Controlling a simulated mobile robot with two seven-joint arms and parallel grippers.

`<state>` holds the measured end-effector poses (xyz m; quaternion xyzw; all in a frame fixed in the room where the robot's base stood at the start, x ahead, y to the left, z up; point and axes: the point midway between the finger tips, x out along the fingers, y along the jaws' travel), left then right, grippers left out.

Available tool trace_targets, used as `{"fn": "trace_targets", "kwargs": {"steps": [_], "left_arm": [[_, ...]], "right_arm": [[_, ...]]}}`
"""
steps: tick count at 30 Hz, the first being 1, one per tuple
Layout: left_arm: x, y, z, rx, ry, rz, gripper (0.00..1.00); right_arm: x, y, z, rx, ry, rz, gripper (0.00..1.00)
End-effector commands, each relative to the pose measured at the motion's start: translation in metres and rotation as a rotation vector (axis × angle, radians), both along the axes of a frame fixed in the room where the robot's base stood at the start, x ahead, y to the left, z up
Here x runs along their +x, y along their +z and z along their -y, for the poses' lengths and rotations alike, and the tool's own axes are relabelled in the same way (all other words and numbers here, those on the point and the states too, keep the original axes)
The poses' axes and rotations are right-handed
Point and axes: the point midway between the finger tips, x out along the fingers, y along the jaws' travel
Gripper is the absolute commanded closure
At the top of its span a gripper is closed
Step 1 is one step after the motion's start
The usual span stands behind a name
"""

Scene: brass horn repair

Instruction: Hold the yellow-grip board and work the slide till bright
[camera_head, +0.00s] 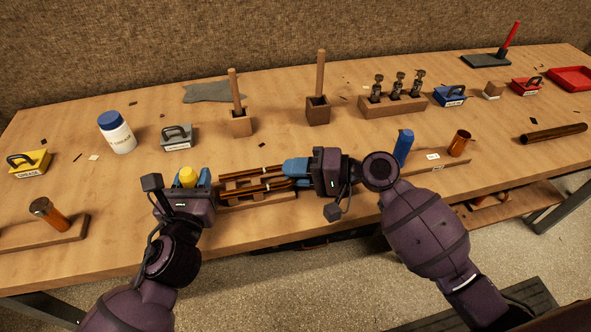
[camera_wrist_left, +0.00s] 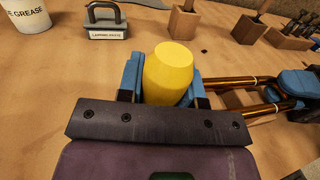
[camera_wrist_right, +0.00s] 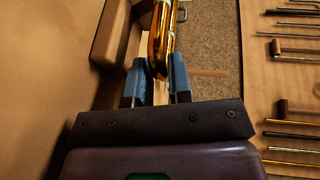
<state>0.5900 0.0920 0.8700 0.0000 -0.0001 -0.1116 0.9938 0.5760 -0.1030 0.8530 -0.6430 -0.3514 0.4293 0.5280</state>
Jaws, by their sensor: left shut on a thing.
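The yellow grip (camera_head: 188,177) stands at the left end of a wooden board (camera_head: 259,201) near the table's front. My left gripper (camera_wrist_left: 167,82) is shut on the yellow grip, one blue finger on each side. The brass slide (camera_head: 250,173) lies along the board; its two copper-brown tubes show in the left wrist view (camera_wrist_left: 233,82). My right gripper (camera_head: 296,168) is at the slide's right end. In the right wrist view the shiny brass bow (camera_wrist_right: 160,40) runs between its blue fingers. Whether they press on it is unclear.
Behind stand a grease tub (camera_head: 117,137), a grey-handled block (camera_head: 179,138) and two wooden holders with sticks (camera_head: 240,122) (camera_head: 318,108). A blue-grip board (camera_head: 425,162) lies right of my right gripper. Another board (camera_head: 30,236) lies at the left front.

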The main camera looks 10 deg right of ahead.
Motion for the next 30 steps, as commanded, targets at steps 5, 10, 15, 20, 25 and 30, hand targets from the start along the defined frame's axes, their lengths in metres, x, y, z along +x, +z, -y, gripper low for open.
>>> {"fn": "trace_targets", "kwargs": {"steps": [5,10,15,20,25,30], "left_arm": [[0.0,0.0,0.0,0.0,0.0,0.0,0.9],[0.0,0.0,0.0,0.0,0.0,0.0,0.9],[0.0,0.0,0.0,0.0,0.0,0.0,0.9],[0.0,0.0,0.0,0.0,0.001,0.0,0.9],[0.0,0.0,0.0,0.001,0.001,0.0,0.9],[0.0,0.0,0.0,0.001,0.0,0.0,0.9]], "right_arm": [[0.0,0.0,0.0,0.0,0.0,-0.001,1.0],[0.0,0.0,0.001,-0.001,0.0,-0.001,1.0],[0.0,-0.002,0.015,-0.003,-0.002,-0.004,1.0],[0.0,-0.002,0.036,-0.003,-0.002,-0.004,1.0],[0.0,-0.001,0.038,-0.001,-0.002,-0.003,1.0],[0.0,-0.001,0.038,-0.001,-0.002,-0.003,0.76]]}}
